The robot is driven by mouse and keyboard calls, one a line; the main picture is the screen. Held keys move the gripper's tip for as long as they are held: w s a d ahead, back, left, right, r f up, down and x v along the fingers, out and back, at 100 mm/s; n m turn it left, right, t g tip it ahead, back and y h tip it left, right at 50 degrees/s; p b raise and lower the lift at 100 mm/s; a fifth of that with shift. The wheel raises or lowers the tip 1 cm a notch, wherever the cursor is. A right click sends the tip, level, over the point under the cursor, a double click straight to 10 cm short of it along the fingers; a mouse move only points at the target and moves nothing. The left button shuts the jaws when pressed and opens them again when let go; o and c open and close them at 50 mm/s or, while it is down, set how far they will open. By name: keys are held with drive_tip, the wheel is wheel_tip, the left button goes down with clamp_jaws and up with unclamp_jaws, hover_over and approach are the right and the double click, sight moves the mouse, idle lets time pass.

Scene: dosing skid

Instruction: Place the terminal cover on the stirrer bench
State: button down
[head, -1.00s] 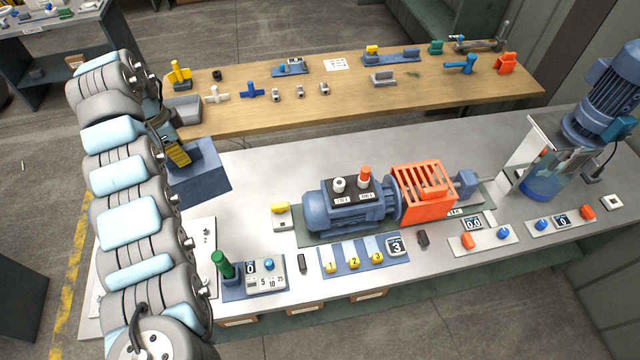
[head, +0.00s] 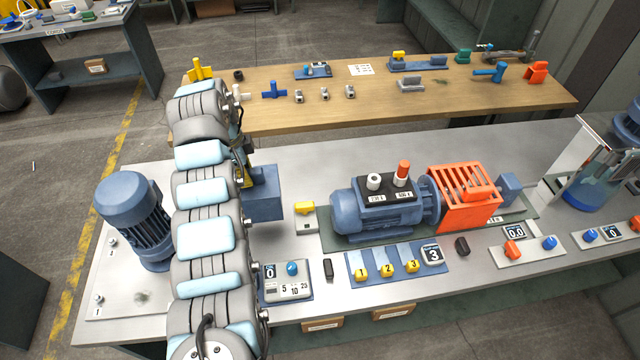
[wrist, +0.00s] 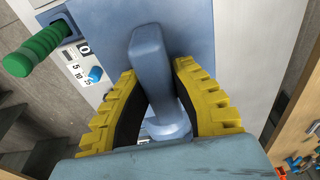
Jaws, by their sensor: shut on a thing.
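I take the terminal cover (head: 264,200) to be the blue box with an upright handle. It hangs above the left part of the grey bench (head: 290,165), apart from it as far as I can tell. In the wrist view the yellow-padded fingers of my gripper (wrist: 160,105) are shut on the cover's handle (wrist: 152,62), with its flat blue top (wrist: 195,30) beyond. In the head view my arm hides most of the gripper. A stirrer-like vessel (head: 590,180) stands at the grey bench's right end; no label shows which bench is the stirrer bench.
A blue motor (head: 135,215) stands at the bench's left end. The pump set with orange guard (head: 465,195) fills the middle. A yellow-topped switch (head: 305,215) is just right of the cover. A wooden table (head: 440,105) with small parts stands behind. Another bench (head: 70,45) stands far left.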

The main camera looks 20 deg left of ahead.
wheel_tip(320, 180, down, 10)
idle(0.9)
drive_tip(key=shift+f+b, duration=0.15)
drive_tip(key=shift+b, duration=0.15)
drive_tip(key=c, duration=1)
unclamp_jaws()
drive_tip(key=shift+c, duration=0.2)
